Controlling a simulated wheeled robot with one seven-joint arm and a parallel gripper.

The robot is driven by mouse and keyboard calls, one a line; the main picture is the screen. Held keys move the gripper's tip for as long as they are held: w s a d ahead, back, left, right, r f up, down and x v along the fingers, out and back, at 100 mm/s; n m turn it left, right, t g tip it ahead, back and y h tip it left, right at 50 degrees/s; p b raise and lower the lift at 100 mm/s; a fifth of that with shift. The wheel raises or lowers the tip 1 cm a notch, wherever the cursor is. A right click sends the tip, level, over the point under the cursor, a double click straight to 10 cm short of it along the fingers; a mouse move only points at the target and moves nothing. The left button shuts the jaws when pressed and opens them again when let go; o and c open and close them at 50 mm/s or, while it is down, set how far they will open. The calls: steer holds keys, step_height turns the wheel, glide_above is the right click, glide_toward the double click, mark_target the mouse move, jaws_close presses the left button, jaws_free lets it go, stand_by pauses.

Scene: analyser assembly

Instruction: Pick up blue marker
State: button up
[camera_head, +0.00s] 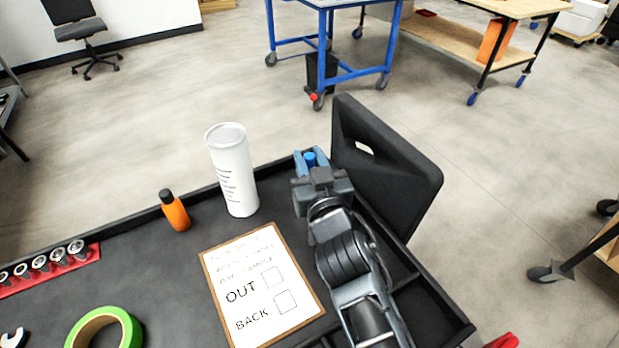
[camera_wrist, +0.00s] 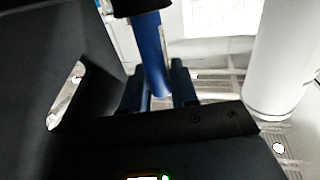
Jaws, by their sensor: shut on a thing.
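The blue marker (camera_wrist: 152,55) is between the fingers of my gripper (camera_wrist: 158,88) in the wrist view. It runs upward from the fingertips, and a dark shape covers its upper end. In the head view only a small blue end of the marker (camera_head: 310,158) shows between the fingertips of my gripper (camera_head: 311,160). My gripper is shut on the marker at the far right corner of the dark tray. The wrist blocks the rest of the marker there, and I cannot tell whether it touches the tray.
A white cylinder (camera_head: 232,170) and an orange bottle (camera_head: 175,211) stand left of my gripper. A clipboard sheet (camera_head: 262,285) and green tape (camera_head: 128,322) lie on the dark tray top (camera_head: 180,270). A black panel handle (camera_head: 385,165) rises close on the right.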

jaws_close()
